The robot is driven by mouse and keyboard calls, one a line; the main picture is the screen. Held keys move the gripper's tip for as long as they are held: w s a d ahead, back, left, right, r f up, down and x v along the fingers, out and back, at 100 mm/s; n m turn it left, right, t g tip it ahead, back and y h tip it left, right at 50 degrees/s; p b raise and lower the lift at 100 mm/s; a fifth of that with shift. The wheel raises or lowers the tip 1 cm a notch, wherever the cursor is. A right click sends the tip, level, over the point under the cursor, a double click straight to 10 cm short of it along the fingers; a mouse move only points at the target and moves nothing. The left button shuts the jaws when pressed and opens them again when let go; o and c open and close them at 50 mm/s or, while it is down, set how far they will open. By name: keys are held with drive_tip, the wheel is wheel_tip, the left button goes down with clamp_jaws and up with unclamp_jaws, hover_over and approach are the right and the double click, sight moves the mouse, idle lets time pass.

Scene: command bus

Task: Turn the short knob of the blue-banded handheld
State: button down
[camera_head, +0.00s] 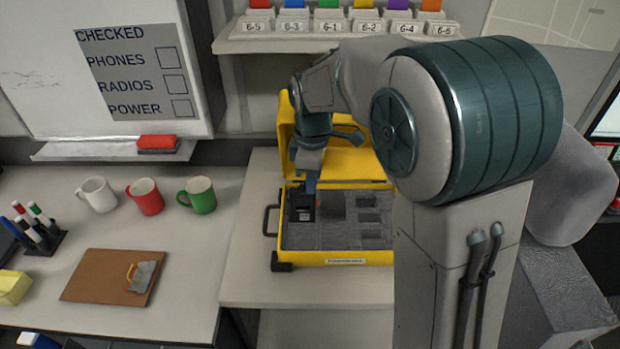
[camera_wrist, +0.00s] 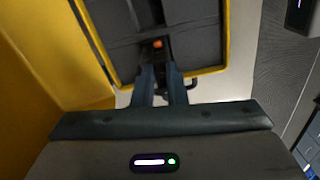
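A yellow case (camera_head: 288,258) stands open on the counter, its grey foam insert holding several recesses. A black handheld (camera_head: 303,207) is in the case's left part, under my gripper (camera_head: 309,186). I cannot make out a blue band on it. In the wrist view my gripper (camera_wrist: 160,70) has its two dark blue fingers a narrow gap apart, pointing at a dark part with a small orange piece (camera_wrist: 157,44) just beyond the tips. Whether the fingers touch or clasp the dark part I cannot tell. The short knob is not clearly distinguishable.
The yellow lid (camera_head: 350,160) stands raised behind my gripper. A shelf (camera_head: 250,47) with several numbered units hangs above. To the left are a white mug (camera_head: 97,195), a red mug (camera_head: 145,197), a green mug (camera_head: 198,195) and a brown clipboard (camera_head: 100,278). My arm hides the case's right side.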

drive_tip(key=shift+n, duration=1.3)
drive_tip(key=c, duration=1.4)
unclamp_jaws()
drive_tip(key=shift+c, duration=0.2)
wheel_tip(320, 180, up, 14)
